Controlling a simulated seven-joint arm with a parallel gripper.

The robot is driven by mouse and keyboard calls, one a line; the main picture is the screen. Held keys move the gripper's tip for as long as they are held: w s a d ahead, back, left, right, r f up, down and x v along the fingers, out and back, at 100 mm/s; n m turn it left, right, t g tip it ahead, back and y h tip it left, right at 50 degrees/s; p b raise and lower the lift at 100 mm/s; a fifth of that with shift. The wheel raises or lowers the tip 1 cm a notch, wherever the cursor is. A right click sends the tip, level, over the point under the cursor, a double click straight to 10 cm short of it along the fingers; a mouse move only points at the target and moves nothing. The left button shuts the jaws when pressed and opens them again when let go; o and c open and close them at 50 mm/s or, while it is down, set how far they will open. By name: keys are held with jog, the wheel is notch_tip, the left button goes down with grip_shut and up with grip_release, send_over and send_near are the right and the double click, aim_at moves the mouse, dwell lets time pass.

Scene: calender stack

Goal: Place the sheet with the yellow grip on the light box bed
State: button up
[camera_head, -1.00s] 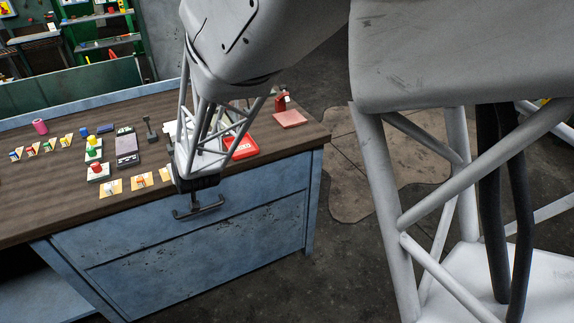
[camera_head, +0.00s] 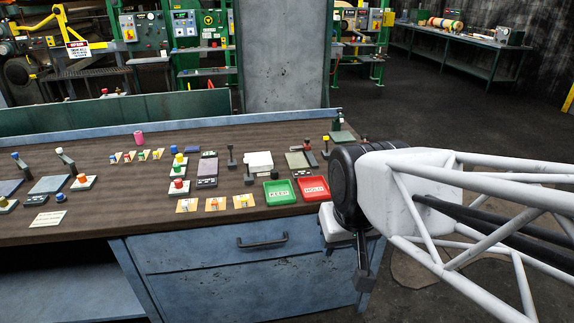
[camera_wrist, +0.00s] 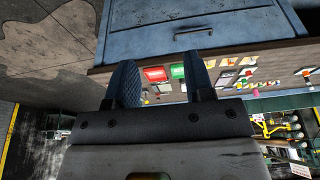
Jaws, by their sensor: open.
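Three tan sheets with small grips lie along the front of the bench. In the head view my gripper (camera_head: 363,275) hangs off the bench's right front corner, away from the sheets.
A green tray (camera_head: 280,193) and a red tray (camera_head: 313,189) sit right of the sheets. Several buttons, levers and small coloured pieces cover the bench (camera_head: 100,222). A drawer handle (camera_head: 262,241) projects from the front. Open floor lies to the right.

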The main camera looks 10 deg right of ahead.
jog(key=s, duration=0.3)
jog(key=shift+s+d+r+g, duration=0.1)
jog(key=shift+d+r+g, duration=0.1)
jog(key=shift+d+g, duration=0.2)
jog(key=shift+o, duration=0.3)
jog(key=n+g, duration=0.3)
jog(key=n, duration=1.6)
send_over(246, 198)
notch_tip(246, 198, down, 16)
jog(key=shift+f, duration=0.2)
